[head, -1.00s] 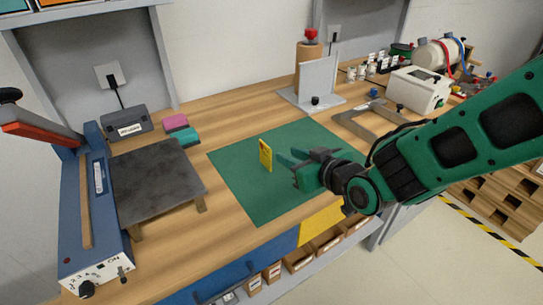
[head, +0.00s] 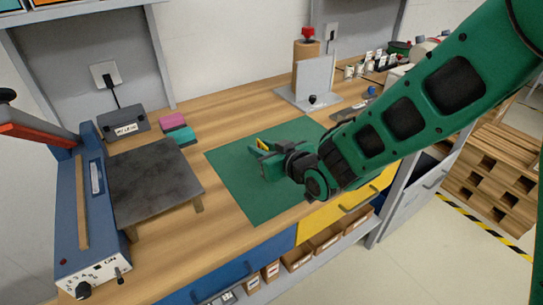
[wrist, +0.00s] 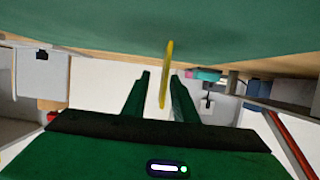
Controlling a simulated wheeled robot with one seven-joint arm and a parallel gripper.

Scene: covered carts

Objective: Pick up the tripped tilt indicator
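The tilt indicator is a thin yellow card (head: 263,145) standing upright on the green mat (head: 240,185). In the head view my gripper (head: 262,149) is at the card, and its fingers hide most of it. In the wrist view the card (wrist: 167,75) is seen edge-on between the two fingertips of my open gripper (wrist: 159,77). A clear gap shows between the card and the left finger. The card is close to the right finger; I cannot tell whether they touch. Its printed face is not readable now.
A dark slab (head: 155,183) on short legs and a blue device (head: 88,205) stand left of the mat. Pink and teal blocks (head: 177,130) lie behind the slab. A grey angle plate (head: 314,82) stands behind the mat. The mat around the card is clear.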

